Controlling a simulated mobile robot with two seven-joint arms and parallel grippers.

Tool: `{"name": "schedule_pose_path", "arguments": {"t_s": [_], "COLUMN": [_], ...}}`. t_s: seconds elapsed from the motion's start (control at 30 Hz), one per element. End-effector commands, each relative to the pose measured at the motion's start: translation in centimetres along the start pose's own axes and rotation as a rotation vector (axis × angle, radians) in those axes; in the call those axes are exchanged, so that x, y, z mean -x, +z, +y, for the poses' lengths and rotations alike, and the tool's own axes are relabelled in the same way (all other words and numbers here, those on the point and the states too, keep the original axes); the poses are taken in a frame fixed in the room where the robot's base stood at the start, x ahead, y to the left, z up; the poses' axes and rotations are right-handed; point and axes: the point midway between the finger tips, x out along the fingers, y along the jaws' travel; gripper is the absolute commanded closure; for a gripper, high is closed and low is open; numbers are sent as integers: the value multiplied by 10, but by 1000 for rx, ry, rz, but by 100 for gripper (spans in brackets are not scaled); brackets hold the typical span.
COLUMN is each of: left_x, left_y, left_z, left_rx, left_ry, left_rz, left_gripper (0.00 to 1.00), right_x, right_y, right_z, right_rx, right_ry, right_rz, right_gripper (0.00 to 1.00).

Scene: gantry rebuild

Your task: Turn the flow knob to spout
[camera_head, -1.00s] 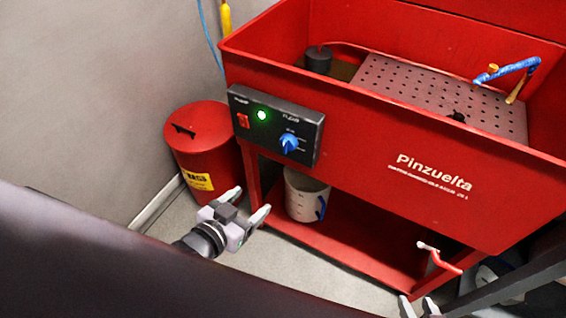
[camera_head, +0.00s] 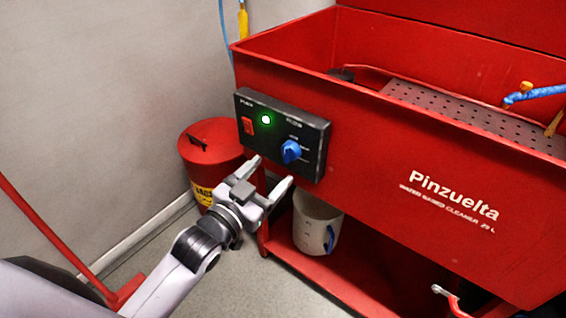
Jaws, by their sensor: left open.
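The flow knob (camera_head: 290,151) is a blue knob on the right part of a black control panel (camera_head: 262,133). The panel is on the front of the red parts washer, at its left end. A green light (camera_head: 266,119) glows on the panel beside a red switch (camera_head: 247,125). The lettering around the knob is too small to read. My left gripper (camera_head: 273,172) is open and empty, just below and left of the knob, with its fingers apart and pointing toward the panel. It appears not to touch the knob. My right gripper is not in view.
The red washer basin (camera_head: 420,135) holds a perforated tray (camera_head: 465,108) and a blue spout hose (camera_head: 540,91). A white bucket (camera_head: 312,225) stands on the lower shelf. A red waste can (camera_head: 208,150) stands left of the panel, near the grey wall. A red valve handle (camera_head: 450,298) is at lower right.

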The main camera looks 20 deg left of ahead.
Motion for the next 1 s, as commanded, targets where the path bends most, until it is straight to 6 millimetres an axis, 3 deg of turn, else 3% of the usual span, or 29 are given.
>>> {"name": "schedule_pose_path", "arguments": {"t_s": [0.4, 0.83, 0.87, 1.0], "left_x": [-51, -60, -60, -60], "left_y": [0, 0, 0, 0], "left_z": [0, 0, 0, 0], "left_rx": [0, 1, 1, 1], "left_ry": [0, 1, 1, 1], "left_rz": [1, -1, -1, -1], "left_gripper": [30, 30, 33, 79], "right_x": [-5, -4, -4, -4], "right_y": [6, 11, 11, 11], "right_z": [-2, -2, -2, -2], "right_rx": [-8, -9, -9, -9], "right_ry": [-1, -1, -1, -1], "right_rz": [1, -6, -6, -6], "right_gripper": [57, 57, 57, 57]}}
